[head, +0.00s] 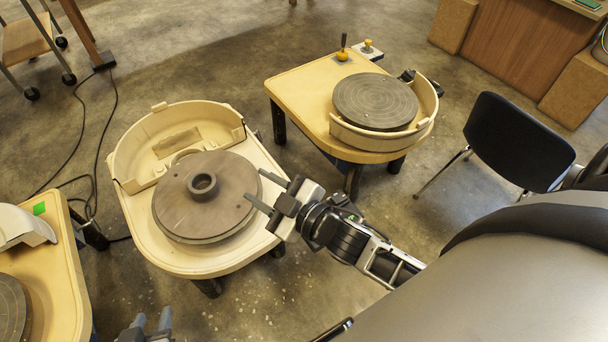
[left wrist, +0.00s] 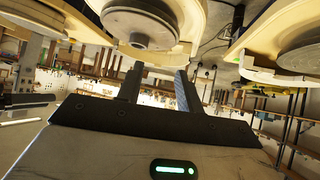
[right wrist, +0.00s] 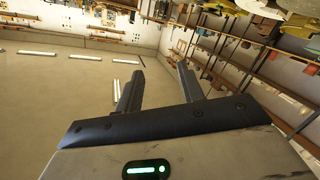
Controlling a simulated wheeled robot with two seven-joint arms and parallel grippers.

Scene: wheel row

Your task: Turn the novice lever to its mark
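A small upright lever (head: 343,48) with a dark tip and yellow base stands at the back corner of the right pottery wheel's table (head: 295,88). I cannot read any label naming it novice, and no mark is clear beside it. My right gripper (head: 257,186) is open and empty, at the right edge of the middle wheel, well apart from the lever. Its spread fingers also show in the right wrist view (right wrist: 158,80). My left gripper (head: 150,322) is at the bottom edge of the head view, partly cut off. Its fingers are apart and empty in the left wrist view (left wrist: 159,75).
The middle wheel (head: 230,205) carries a brown disc with a ring. A black chair (head: 517,140) stands at right.

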